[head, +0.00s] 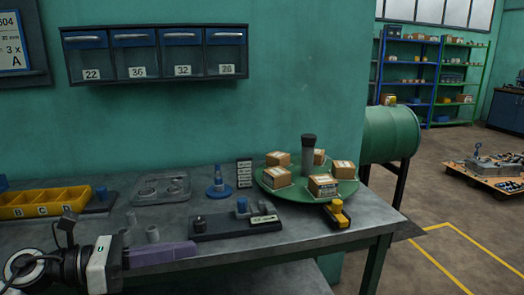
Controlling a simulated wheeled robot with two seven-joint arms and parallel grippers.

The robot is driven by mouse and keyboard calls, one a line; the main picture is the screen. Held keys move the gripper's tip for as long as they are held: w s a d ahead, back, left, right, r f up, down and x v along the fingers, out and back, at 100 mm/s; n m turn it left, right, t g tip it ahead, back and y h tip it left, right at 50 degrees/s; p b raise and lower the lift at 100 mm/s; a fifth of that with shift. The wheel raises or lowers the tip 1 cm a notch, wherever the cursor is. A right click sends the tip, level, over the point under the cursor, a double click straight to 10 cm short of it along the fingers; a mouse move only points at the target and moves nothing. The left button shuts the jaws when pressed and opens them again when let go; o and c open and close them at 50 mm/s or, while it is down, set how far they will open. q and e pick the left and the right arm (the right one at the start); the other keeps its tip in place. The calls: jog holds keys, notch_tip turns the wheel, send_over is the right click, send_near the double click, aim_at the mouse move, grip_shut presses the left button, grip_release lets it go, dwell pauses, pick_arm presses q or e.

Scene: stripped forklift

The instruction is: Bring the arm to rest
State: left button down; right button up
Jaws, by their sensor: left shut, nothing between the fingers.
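My left arm comes in at the lower left, over the front left of the grey workbench (285,262). My left gripper (188,250) points right, with a pale housing and long purple-grey fingers that look closed together. It holds nothing. In the picture it sits in front of two small grey cylinders (152,234) and left of a dark block (210,228) with pegs and a label. I cannot tell whether the fingers touch the bench. My right gripper is not in view.
A yellow bin (45,203) is at left, and a grey tray (160,190) lies behind the gripper. A green turntable (290,192) bears several boxes and a dark-topped post. A yellow-black item (336,214) lies near the bench's right edge. Numbered drawers (155,54) hang above.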

pick_arm(q)
jog(key=s+a+f+n+t+y, duration=0.1)
jog(key=s+f+n+t+y, duration=0.3)
jog(key=f+n, duration=1)
jog(key=s+a+f+n+t+y, duration=0.15)
jog(key=f+n+t+y, duration=0.45)
jog(key=n, duration=1.3)
jog(key=s+d+f+n+g+y, duration=0.2)
jog(key=s+f+n+g, duration=0.6)
jog(key=s+f, duration=0.9)
jog(key=f+n, duration=0.1)
jog(key=n, duration=0.2)
jog(key=shift+s, duration=0.25)
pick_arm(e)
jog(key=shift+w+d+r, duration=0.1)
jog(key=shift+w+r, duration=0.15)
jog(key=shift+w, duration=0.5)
